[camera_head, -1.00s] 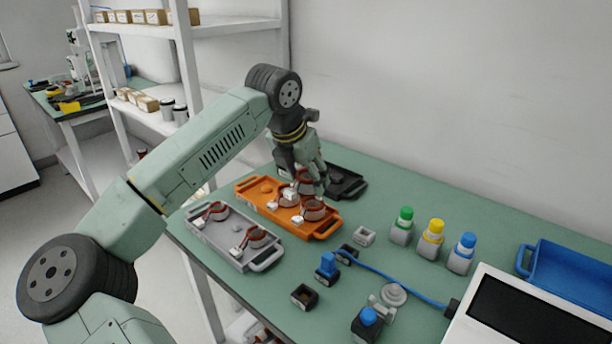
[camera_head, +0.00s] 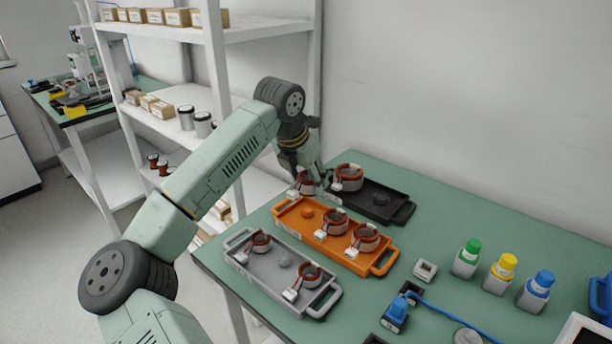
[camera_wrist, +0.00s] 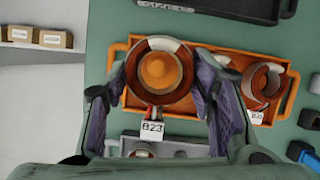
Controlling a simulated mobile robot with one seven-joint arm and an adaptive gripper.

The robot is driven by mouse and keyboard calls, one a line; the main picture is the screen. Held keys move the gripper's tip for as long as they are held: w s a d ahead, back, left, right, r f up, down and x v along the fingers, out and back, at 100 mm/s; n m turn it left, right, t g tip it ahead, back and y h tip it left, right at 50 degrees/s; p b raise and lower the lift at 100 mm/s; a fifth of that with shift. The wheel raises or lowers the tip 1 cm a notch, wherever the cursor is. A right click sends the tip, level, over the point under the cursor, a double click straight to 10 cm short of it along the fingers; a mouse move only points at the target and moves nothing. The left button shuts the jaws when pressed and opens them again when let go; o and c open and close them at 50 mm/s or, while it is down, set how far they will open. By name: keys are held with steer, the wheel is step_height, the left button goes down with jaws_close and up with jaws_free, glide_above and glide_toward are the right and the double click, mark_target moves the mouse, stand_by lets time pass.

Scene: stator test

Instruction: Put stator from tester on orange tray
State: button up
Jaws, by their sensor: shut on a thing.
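My gripper (camera_head: 314,184) is shut on a stator (camera_head: 303,183) with a white connector, held above the left end of the orange tray (camera_head: 347,254). In the wrist view my gripper (camera_wrist: 160,88) has a finger on each side of this stator (camera_wrist: 171,105), and its tag reads B23. The tray's orange round post (camera_wrist: 158,70) shows through the ring; in the head view the bare post (camera_head: 307,212) stands below the stator. Two other stators sit on the orange tray, one mid-tray (camera_head: 333,221) and one at the right (camera_head: 364,238).
A grey tray (camera_head: 238,243) with two stators lies in front. A black tray (camera_head: 385,211) with one stator (camera_head: 348,178) lies behind, close to my gripper. A white shelf (camera_head: 218,60) stands at the left. Coloured-cap bottles (camera_head: 502,273) and a blue-cabled connector (camera_head: 396,314) are at the right.

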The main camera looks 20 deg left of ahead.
steer(key=b, duration=0.2)
glide_above(309, 209)
steer(key=s, duration=0.1)
steer(key=shift+s+a+f, duration=0.1)
steer(key=shift+a+f, duration=0.05)
steer(key=shift+f, duration=2.25)
steer(key=shift+f+b, duration=0.15)
steer(key=shift+b, duration=0.15)
steer(key=shift+f+b, duration=0.65)
steer(key=shift+f, duration=0.1)
steer(key=shift+f+b, duration=0.4)
steer(key=shift+b, duration=0.1)
steer(key=o, duration=1.3)
